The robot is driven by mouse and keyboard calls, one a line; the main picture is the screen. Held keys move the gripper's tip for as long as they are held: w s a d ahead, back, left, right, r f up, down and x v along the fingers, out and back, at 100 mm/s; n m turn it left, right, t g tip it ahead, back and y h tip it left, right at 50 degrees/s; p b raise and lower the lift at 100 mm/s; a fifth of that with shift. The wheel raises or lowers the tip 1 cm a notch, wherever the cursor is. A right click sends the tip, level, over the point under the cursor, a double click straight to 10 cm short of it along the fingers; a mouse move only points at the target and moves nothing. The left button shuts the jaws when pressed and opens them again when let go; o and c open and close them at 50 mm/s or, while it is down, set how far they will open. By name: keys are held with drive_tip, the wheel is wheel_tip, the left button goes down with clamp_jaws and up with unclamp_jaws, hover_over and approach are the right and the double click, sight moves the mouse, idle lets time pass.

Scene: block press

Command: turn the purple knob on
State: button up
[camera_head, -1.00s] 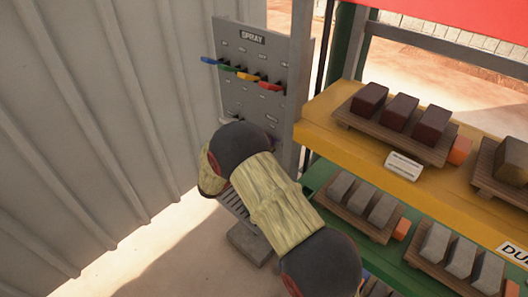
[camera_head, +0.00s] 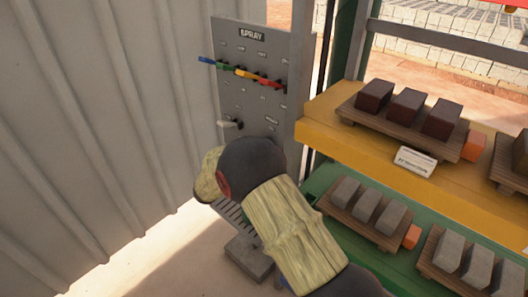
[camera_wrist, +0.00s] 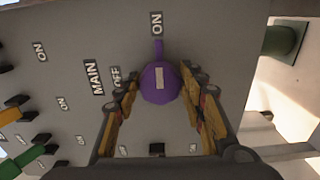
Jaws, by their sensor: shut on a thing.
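The purple knob (camera_wrist: 160,84) is in the middle of the wrist view, on the grey panel (camera_wrist: 210,30). Its narrow purple pointer reaches up the picture to an ON label. An OFF label and a MAIN label are to the knob's left. My gripper (camera_wrist: 163,90) has one yellow-and-dark finger on each side of the knob, closed on it. In the head view the upright grey SPRAY panel (camera_head: 228,38) shows, but my arm hides the knob and my gripper.
The panel carries a blue lever (camera_head: 207,61), a red lever (camera_head: 269,83) and a pale handle (camera_head: 229,124). A corrugated wall (camera_head: 90,130) stands left. A yellow shelf (camera_head: 315,118) and a green shelf (camera_head: 325,190) with block trays stand right.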

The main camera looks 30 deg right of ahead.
drive_tip(key=shift+f, duration=0.1)
drive_tip(key=o, duration=1.1)
drive_tip(key=v, duration=1.2)
